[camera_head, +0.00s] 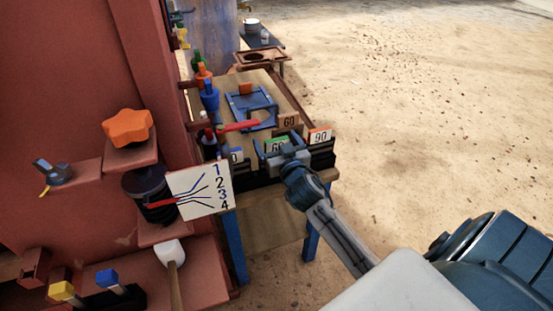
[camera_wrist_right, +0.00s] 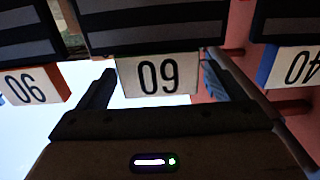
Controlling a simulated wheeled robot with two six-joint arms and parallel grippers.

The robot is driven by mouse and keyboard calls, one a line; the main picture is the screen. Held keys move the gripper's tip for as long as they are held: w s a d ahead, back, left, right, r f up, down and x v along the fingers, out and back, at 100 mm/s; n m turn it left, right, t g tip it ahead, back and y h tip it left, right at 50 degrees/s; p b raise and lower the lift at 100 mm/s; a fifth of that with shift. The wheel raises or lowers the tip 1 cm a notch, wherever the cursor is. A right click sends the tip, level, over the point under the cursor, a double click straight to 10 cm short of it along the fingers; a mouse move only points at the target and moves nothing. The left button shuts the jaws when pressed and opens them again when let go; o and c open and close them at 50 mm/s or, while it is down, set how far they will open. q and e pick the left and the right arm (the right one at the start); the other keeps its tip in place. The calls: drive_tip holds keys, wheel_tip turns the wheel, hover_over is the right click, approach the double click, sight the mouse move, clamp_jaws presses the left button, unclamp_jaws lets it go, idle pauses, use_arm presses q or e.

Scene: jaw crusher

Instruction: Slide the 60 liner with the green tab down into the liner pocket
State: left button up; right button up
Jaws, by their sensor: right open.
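The 60 liner with the green tab (camera_head: 275,145) stands among other liners at the table's front edge in the head view, partly hidden by my right gripper (camera_head: 290,154). In the right wrist view its white label (camera_wrist_right: 158,77) appears upside down, with the dark ribbed liner plate (camera_wrist_right: 150,22) beyond it. My right gripper (camera_wrist_right: 155,88) is open, with one finger on each side of the label; contact cannot be told. My left gripper is in neither view. I cannot pick out the liner pocket for certain.
The 90 liner (camera_head: 320,136) with an orange tab and the blue-tabbed 40 liner (camera_wrist_right: 300,66) stand on either side. A brown sign marked 60 (camera_head: 289,121) and a blue frame (camera_head: 250,106) are behind. The red machine body (camera_head: 75,100) fills the left. Sandy ground lies open right.

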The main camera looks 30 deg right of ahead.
drive_tip(key=c, duration=1.9)
drive_tip(key=shift+r, duration=0.1)
clamp_jaws()
